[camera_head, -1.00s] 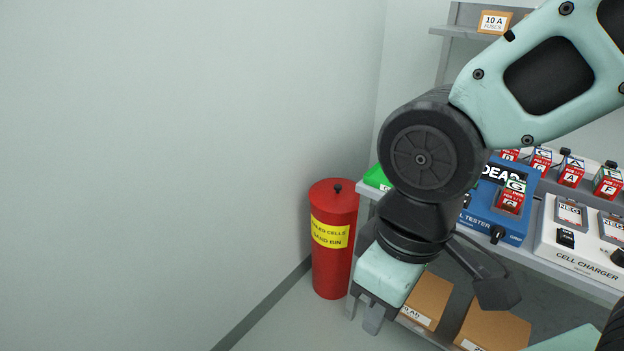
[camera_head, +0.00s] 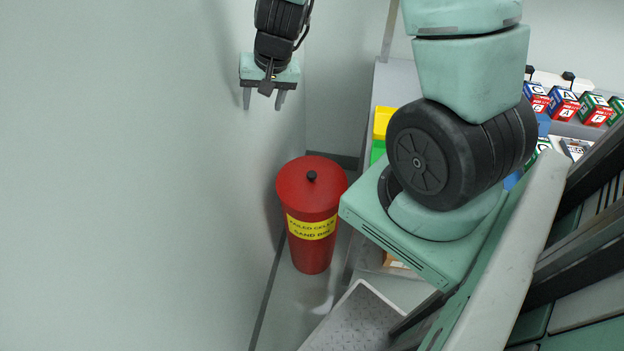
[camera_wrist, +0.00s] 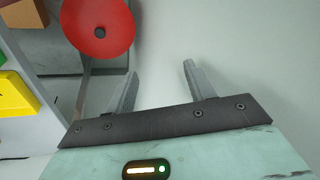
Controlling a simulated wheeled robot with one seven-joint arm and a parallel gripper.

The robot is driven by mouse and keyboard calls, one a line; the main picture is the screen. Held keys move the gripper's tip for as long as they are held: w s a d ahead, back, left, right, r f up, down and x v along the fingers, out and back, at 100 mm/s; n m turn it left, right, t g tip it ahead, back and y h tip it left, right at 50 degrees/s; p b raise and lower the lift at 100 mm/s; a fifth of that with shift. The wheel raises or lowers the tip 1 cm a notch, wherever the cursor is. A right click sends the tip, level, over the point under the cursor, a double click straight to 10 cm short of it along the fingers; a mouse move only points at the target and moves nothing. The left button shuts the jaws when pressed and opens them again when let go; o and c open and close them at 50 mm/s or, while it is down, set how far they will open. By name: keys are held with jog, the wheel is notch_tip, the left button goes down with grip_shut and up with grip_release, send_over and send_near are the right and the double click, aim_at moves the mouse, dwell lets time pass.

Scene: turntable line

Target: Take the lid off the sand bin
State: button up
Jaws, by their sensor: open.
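The red sand bin (camera_head: 312,252) stands on the floor by the wall, with a yellow label around its upper part. Its round red lid (camera_head: 296,183) is on top and has a small black knob (camera_head: 312,175) in the middle. In the wrist view the lid (camera_wrist: 88,38) shows at the upper left, with its knob (camera_wrist: 100,32) beyond the left finger. My gripper (camera_head: 263,101) is open and empty, up and to the left of the bin in the head view, pointing down. Its fingers (camera_wrist: 158,80) are apart from the lid and knob.
A bench with yellow and green boxes (camera_head: 382,122) and cell blocks (camera_head: 565,104) stands right of the bin. My arm hides part of it. A pale wall (camera_head: 120,180) is on the left. A light grey textured surface (camera_head: 355,322) lies at the bottom.

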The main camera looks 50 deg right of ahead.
jog(key=w+d+f+m+h, duration=0.1)
jog(key=w+d+f+m, duration=0.1)
jog(key=d+f+m, duration=0.35)
jog(key=m+g, duration=0.3)
jog(key=m, duration=0.3)
send_over(311, 174)
notch_tip(311, 174, down, 10)
jog(key=shift+g, duration=0.3)
jog(key=f+b, duration=0.2)
jog(key=f, duration=0.2)
jog(key=f+b, duration=0.2)
jog(key=f, duration=0.2)
jog(key=d+f+b, duration=0.1)
jog(key=f+b, duration=0.2)
jog(key=f, duration=0.1)
jog(key=shift+a+f+b, duration=0.2)
jog(key=shift+f+b, duration=0.5)
jog(key=shift+f, duration=0.85)
jog(key=shift+a+f+b, duration=0.2)
jog(key=shift+f+b, duration=0.45)
jog(key=shift+f, duration=0.85)
jog(key=c, duration=1.1)
